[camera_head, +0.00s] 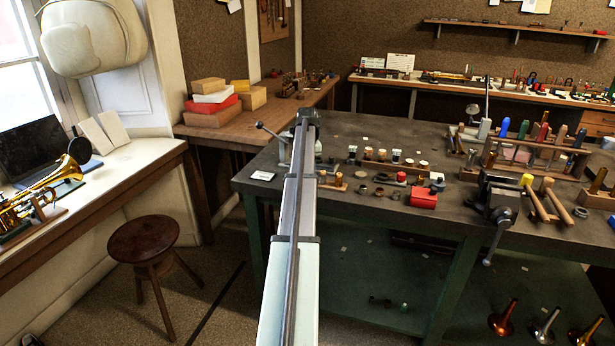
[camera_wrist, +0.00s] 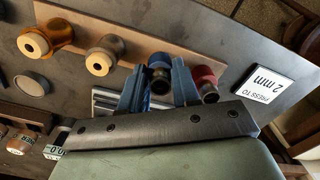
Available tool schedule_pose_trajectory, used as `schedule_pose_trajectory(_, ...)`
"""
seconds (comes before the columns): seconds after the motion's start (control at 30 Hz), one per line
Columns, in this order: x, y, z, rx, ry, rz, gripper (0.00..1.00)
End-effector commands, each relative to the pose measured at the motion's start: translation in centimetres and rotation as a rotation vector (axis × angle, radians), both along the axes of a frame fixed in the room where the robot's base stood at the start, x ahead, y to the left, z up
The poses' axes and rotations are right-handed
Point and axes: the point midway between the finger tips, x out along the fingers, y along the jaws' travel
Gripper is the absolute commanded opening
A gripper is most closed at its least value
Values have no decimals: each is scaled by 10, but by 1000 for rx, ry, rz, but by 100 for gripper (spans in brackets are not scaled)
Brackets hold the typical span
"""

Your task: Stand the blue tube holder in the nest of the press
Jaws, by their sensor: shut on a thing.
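In the wrist view my gripper (camera_wrist: 160,85), with blue fingers, is shut on the blue tube holder (camera_wrist: 160,73), a short upright cylinder with a dark, ringed top. I cannot tell whether its foot is clear of the wooden rack. A red holder (camera_wrist: 207,88) stands close to the right finger. In the head view my arm hides the gripper and the blue holder. What looks like the press (camera_head: 282,150), grey with a black-knobbed lever, stands just left of my arm on the dark bench. Its nest does not show.
The wooden rack (camera_wrist: 130,42) also bears an orange holder (camera_wrist: 45,38) and a brown holder (camera_wrist: 104,54). A "PRESS TO 2 mm" card (camera_wrist: 263,84) lies at the right.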

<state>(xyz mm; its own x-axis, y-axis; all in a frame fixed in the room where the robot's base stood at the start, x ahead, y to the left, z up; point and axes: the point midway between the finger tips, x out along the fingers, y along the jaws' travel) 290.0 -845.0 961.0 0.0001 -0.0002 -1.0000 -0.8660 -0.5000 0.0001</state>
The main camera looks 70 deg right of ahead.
Motion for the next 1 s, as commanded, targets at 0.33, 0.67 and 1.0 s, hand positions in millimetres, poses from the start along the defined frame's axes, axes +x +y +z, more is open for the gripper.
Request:
schedule_pose_trajectory(0.33,0,0,17,0,0,0,0)
schedule_pose_trajectory(0.67,0,0,33,-1,0,0,0)
schedule_pose_trajectory(1.0,0,0,49,0,0,0,0)
